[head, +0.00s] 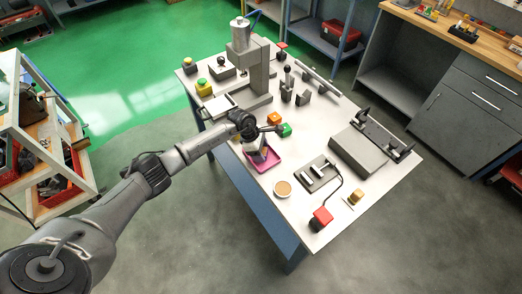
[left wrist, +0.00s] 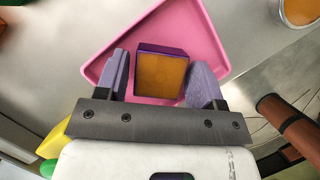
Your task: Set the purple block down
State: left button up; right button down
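The purple block (left wrist: 162,76), with an orange-yellow top face, is inside the outline of the pink tray (left wrist: 210,30) in the left wrist view. The fingers of my left gripper (left wrist: 160,80) stand on either side of it. A narrow strip of pink shows between the block and the left finger, so the gripper looks slightly open around it. In the head view my left gripper (head: 259,152) points down over the pink tray (head: 267,167), and the block is mostly hidden there. My right gripper is not in view.
An orange block (head: 274,117) and a green block (head: 285,130) lie just behind the tray. A round tan-filled dish (head: 282,188) stands in front of it. A grey press (head: 256,70) stands farther back. A red-topped button box (head: 321,217) is near the front corner.

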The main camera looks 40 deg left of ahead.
pick_arm(q)
jog(key=shift+o, duration=1)
